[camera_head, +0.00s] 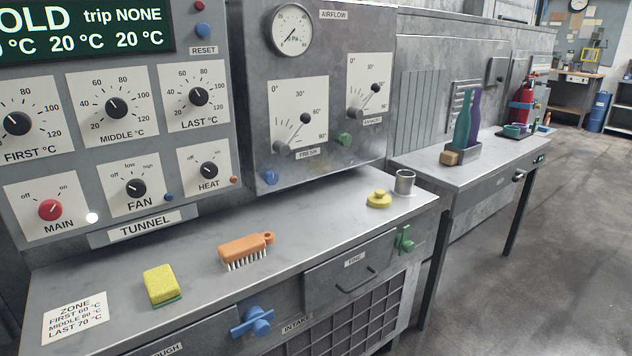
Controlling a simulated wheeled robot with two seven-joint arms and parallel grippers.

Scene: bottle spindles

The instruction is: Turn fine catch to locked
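The fine catch is most likely the green catch (404,239), at the right end of the drawer front labelled FINE (340,276). Its longer part looks roughly upright, with a small piece sticking out to the right. No lock marking is readable beside it, so I cannot tell its setting. A blue catch (257,320) sits lower left, between the ROUGH drawer front (190,338) and the FINE one, with its bar roughly level. Neither of my grippers shows in the head view.
The bench top (320,215) holds a yellow sponge (160,284), an orange brush (245,250), a yellow knob-like piece (379,198) and a metal cup (404,183). A control panel stands behind. A second table (425,160) with bottles is at right. The floor (540,240) is clear.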

